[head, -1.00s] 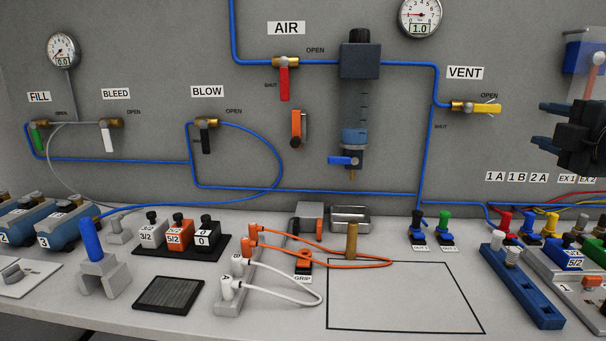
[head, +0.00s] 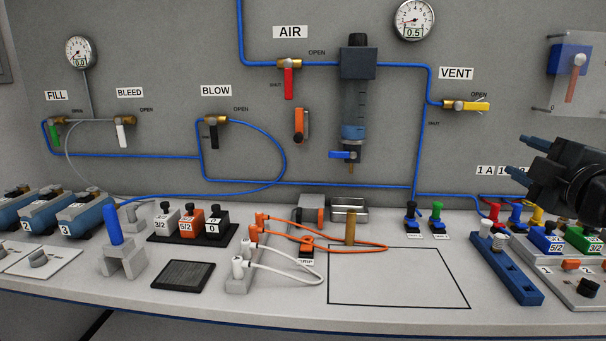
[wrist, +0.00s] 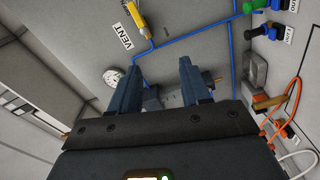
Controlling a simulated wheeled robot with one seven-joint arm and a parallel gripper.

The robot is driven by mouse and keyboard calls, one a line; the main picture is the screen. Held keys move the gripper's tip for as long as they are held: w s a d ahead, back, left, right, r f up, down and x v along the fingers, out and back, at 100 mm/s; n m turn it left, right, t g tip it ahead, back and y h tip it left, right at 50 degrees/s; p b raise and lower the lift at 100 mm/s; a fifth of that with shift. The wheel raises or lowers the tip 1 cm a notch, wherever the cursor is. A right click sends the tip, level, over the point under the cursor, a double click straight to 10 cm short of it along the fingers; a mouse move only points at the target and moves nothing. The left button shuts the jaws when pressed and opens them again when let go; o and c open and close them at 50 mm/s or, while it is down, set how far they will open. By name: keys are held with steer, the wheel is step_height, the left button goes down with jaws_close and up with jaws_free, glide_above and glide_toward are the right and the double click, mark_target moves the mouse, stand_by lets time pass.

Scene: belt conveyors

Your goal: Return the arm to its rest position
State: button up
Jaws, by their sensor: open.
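My gripper (head: 515,154) is at the right edge of the head view, dark, with its two fingers apart and pointing left. It is in front of the grey panel, above the coloured fittings, and its rear part is cut off by the frame. In the wrist view my gripper (wrist: 158,58) shows two blue-grey fingers spread apart with nothing between them. The panel with the yellow VENT valve handle (wrist: 138,18) lies beyond the fingers and appears tilted. My gripper touches nothing that I can see.
Below my gripper stand a blue rail (head: 507,268) and blue and green valve blocks (head: 583,240). A clear cover with a red lever (head: 573,80) is on the panel above it. The outlined bench square (head: 395,280) is bare apart from a brass peg and orange hose at its edge.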

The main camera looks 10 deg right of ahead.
steer(key=s+a+f+m+g+y+p, duration=0.1)
steer(key=s+a+f+m, duration=0.5)
steer(key=a+f, duration=0.4)
steer(key=s+a+f+m+p, duration=0.1)
steer(key=s+a+f+m, duration=0.2)
steer(key=s+a+f, duration=0.65)
steer(key=s+a+f+m+g+y, duration=0.1)
steer(key=s+f, duration=0.1)
steer(key=s, duration=1)
steer(key=s+a+f+m+y, duration=0.1)
steer(key=s+a+m+y, duration=0.1)
steer(key=s, duration=1.1)
steer(key=shift+s+a+f+m+g+p, duration=0.25)
steer(key=shift+f+m+g+p, duration=0.05)
steer(key=shift+f+g+p, duration=0.1)
